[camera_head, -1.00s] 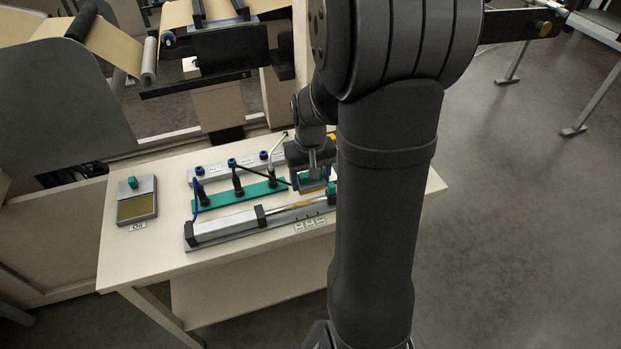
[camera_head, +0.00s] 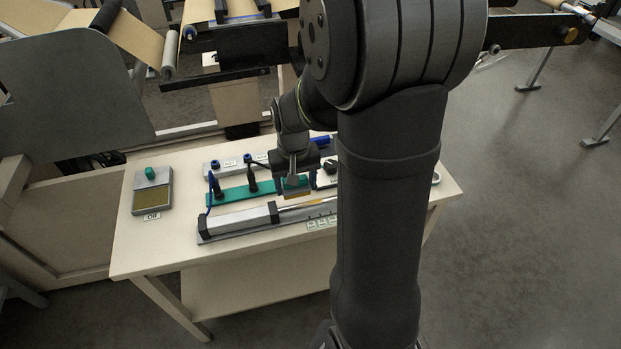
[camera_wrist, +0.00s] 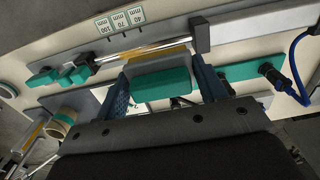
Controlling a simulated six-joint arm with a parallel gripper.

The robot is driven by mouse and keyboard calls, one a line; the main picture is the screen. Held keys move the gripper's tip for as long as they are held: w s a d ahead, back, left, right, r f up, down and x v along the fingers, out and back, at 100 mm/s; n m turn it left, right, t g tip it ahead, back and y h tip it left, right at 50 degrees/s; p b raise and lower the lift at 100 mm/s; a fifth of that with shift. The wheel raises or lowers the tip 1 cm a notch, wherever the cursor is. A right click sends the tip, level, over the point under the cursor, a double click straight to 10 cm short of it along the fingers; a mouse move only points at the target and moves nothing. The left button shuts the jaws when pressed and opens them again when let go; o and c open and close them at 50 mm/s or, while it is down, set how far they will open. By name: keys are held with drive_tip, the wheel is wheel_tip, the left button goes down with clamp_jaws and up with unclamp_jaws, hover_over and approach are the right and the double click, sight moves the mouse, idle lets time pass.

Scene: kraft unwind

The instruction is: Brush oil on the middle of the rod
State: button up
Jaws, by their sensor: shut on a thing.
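My gripper (camera_head: 297,180) is shut on a brush, whose teal handle (camera_wrist: 160,85) sits between the two blue fingers in the wrist view. Its yellowish bristles (camera_wrist: 158,55) are beside the thin shiny rod (camera_wrist: 135,51); I cannot tell whether they touch it. The rod runs out of a silver cylinder (camera_head: 238,219) with a dark end cap and lies on a grey base. In the head view the brush is over the rod, a little right of the end cap, and my arm hides the rod's far end. The oil tray (camera_head: 138,208) is at the table's left.
A teal strip (camera_head: 235,196) with black fittings and a blue hose stands behind the cylinder. Length labels (camera_wrist: 120,21) lie beside the rod. Green blocks (camera_wrist: 80,73) are at the rod's far end. The table front (camera_head: 180,255) is clear.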

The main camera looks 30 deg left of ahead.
sight(312, 203)
drive_tip(key=shift+f, duration=2.45)
drive_tip(key=shift+f, duration=0.5)
drive_tip(key=shift+w+d+r, duration=0.1)
drive_tip(key=shift+w+d, duration=0.35)
drive_tip(key=shift+w+d+f, duration=0.2)
drive_tip(key=shift+w+d, duration=0.75)
drive_tip(key=shift+d, duration=0.05)
drive_tip(key=shift+r, duration=0.1)
drive_tip(key=shift+r, duration=2.95)
